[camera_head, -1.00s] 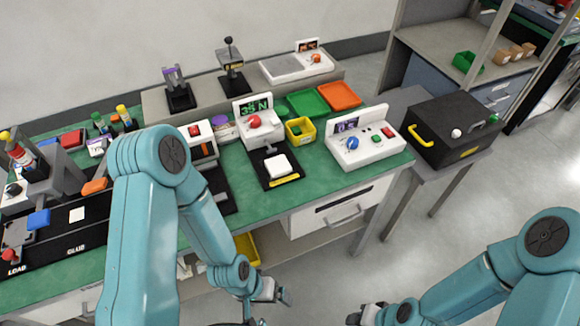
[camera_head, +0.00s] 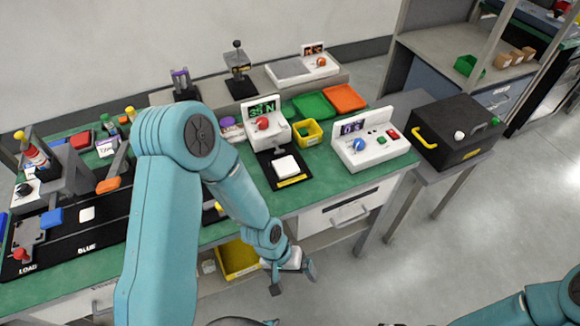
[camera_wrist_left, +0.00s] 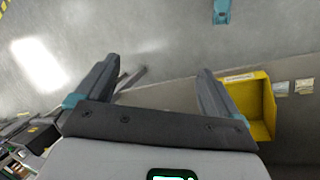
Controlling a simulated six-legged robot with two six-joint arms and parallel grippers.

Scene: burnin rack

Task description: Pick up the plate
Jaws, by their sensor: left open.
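A white square plate-like piece (camera_head: 286,165) lies on the black base of the force tester (camera_head: 262,124) on the green bench. A smaller white square (camera_head: 87,214) lies on the black rail marked BLUE at the left; I cannot tell which one is the plate. My left gripper (camera_head: 293,279) is open and empty, low in front of the bench and below both squares. In the left wrist view its two fingers (camera_wrist_left: 158,66) are spread over the floor, with neither square visible. My right arm shows at the lower right, its gripper out of view.
A yellow bin (camera_head: 238,260) sits under the bench, near my left gripper; it also shows in the left wrist view (camera_wrist_left: 262,105). A white control box (camera_head: 372,145) and a black case (camera_head: 455,130) stand to the right. My left arm hides part of the bench.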

